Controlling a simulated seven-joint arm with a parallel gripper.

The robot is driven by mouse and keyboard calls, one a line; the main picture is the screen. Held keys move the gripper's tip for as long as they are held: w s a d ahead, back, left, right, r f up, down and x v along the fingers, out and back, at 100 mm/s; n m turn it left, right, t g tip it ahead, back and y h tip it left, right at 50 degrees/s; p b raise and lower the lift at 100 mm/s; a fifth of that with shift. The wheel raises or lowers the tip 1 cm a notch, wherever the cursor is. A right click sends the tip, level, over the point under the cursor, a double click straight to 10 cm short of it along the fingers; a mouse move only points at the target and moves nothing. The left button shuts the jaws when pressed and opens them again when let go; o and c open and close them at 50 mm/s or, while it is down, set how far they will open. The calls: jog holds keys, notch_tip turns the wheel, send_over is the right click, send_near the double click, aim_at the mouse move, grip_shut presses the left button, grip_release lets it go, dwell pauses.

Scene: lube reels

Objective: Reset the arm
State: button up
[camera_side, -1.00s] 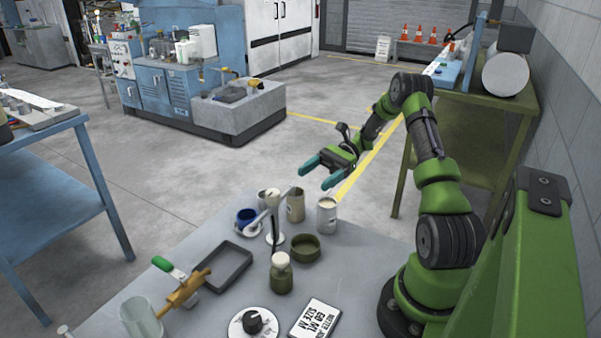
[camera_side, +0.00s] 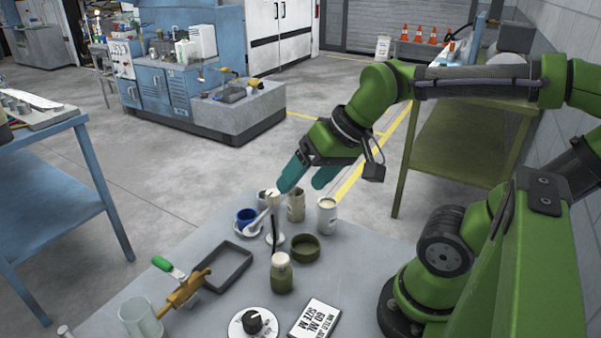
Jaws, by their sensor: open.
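My gripper (camera_side: 303,182) has teal fingers that are spread apart with nothing between them. It points down and to the left, over the back edge of the grey table (camera_side: 190,262). In the picture its fingertips lie just above the cans at the back of the table. My green arm reaches across from the right, its upper links stretched nearly level. The exact height of the fingers over the cans cannot be told.
Below the gripper stand a blue cup (camera_side: 247,217), a beige can (camera_side: 296,205) and a white can (camera_side: 327,215). In front are an olive dish (camera_side: 305,247), a jar (camera_side: 281,274), a dark tray (camera_side: 223,268), a brass valve (camera_side: 184,290), a dial (camera_side: 252,322) and a sign (camera_side: 314,319).

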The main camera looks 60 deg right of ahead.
jog(key=shift+s+a+r+n+t, duration=0.3)
jog(key=shift+s+n+t, duration=0.1)
jog(key=shift+t, duration=0.1)
